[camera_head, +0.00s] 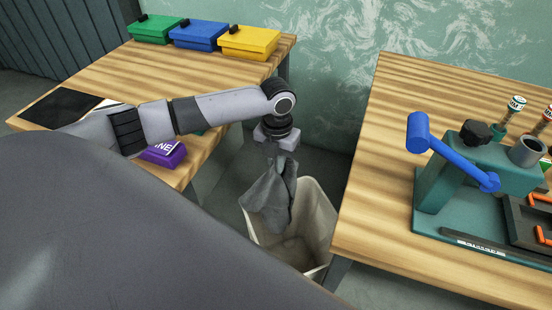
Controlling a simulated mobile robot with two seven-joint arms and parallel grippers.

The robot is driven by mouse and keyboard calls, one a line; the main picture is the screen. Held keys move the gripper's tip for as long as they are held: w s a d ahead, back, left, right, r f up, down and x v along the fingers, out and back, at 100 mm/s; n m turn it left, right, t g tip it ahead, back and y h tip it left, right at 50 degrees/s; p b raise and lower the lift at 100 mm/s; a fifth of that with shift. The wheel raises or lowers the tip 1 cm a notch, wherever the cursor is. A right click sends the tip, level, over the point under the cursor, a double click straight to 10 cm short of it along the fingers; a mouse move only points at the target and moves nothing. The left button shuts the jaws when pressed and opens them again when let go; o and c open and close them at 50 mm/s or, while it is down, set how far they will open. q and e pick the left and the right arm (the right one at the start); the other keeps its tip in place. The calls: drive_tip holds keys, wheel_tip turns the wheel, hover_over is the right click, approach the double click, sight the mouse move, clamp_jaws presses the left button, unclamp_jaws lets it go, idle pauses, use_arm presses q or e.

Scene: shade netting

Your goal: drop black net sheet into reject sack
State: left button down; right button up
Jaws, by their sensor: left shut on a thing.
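My left gripper (277,150) is at the end of the arm coming in from the left, in the gap between two tables. It is shut on the top of a dark grey-black net sheet (272,196), which hangs down in folds. The sheet hangs over the open mouth of a cream sack (318,225) standing on the floor. The sheet's lower part overlaps the sack's left side in the picture; I cannot tell how far it is inside. The visible bottom of the sack looks empty. My right gripper is not in view.
The left table (225,75) bears green (156,30), blue (199,36) and yellow (249,42) boxes, a flat black sheet (62,106) and a purple block (163,154). The right table (375,190) holds a teal press (450,190) with a blue lever (450,155).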

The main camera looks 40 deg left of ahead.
use_arm(q)
wheel_tip(320, 180, down, 6)
drive_tip(key=b, duration=0.7)
drive_tip(key=shift+a+m, duration=0.15)
drive_tip(key=shift+m, duration=0.25)
unclamp_jaws()
drive_tip(key=shift+f, duration=0.1)
idle(0.4)
